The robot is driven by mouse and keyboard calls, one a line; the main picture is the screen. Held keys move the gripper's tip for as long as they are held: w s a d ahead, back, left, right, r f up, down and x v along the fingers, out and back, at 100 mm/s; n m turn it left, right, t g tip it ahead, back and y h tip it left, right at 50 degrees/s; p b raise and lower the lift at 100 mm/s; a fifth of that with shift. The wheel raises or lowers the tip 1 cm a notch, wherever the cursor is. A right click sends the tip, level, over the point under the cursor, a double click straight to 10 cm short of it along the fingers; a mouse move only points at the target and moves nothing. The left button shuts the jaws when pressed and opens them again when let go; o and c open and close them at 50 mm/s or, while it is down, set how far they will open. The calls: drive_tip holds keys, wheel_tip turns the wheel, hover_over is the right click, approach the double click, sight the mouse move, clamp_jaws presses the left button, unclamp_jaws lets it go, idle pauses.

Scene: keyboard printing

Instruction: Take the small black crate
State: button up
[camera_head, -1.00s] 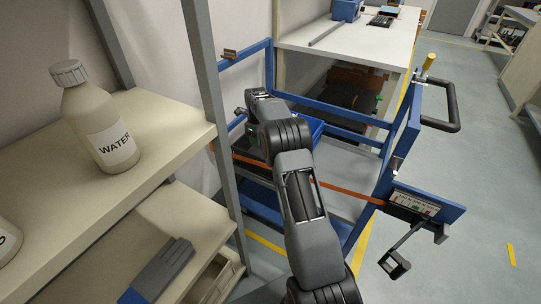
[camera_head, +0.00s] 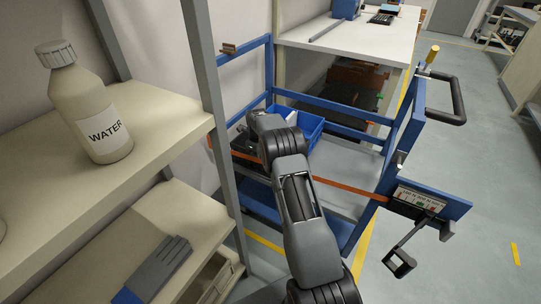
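A dark, low shape (camera_head: 243,146) shows inside the blue trolley, left of the end of my arm. It may be the small black crate, my gripper, or both; I cannot tell them apart here. My arm reaches forward over the trolley, with its wrist above the left side. The wrist and forearm cover much of what lies below. My gripper's fingers are not clearly seen, so I cannot tell whether they are open or hold anything.
A blue bin (camera_head: 309,131) stands in the trolley (camera_head: 337,122) right of my wrist. An orange strap (camera_head: 349,188) crosses its front. A shelf (camera_head: 165,122) with a water bottle (camera_head: 88,108) is close at left. A white table (camera_head: 352,41) stands behind.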

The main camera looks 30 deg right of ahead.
wheel_tip(320, 180, down, 3)
drive_tip(key=shift+b, duration=0.3)
clamp_jaws()
drive_tip(key=shift+r, duration=0.1)
